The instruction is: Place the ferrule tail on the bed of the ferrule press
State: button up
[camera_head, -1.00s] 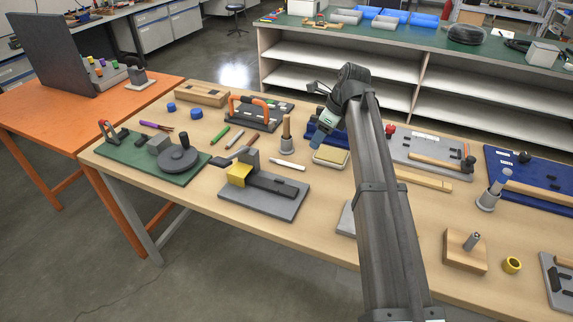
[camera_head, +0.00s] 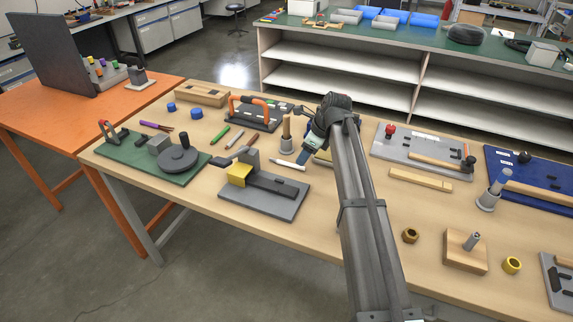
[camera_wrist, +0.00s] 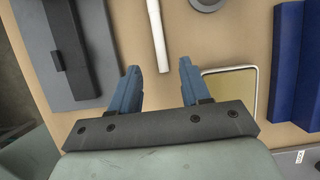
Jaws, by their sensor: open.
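My gripper (camera_head: 302,161) is open and empty, pointing down over the table; both blue fingers (camera_wrist: 160,78) show apart in the wrist view. A white rod (camera_head: 288,164), which may be the ferrule tail, lies on the table just left of my gripper. A grey-based device (camera_head: 285,208) with a yellow block (camera_head: 239,173) and a dark bar may be the ferrule press. Its base also shows at left in the wrist view (camera_wrist: 90,91). I cannot tell either for certain.
A wooden peg in a grey stand (camera_head: 286,132) rises behind the rod. A cream-topped pad (camera_wrist: 230,88) and a blue block (camera_wrist: 292,65) lie right of the fingers. Green (camera_head: 222,134) and reddish (camera_head: 234,140) rods lie farther left, near an orange-handled fixture (camera_head: 250,102).

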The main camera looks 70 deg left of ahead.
aim_at(287, 164)
jog(key=x, duration=0.4)
jog(key=shift+a+f, duration=0.1)
jog(key=shift+f, duration=0.3)
jog(key=shift+c, duration=0.5)
grip_shut()
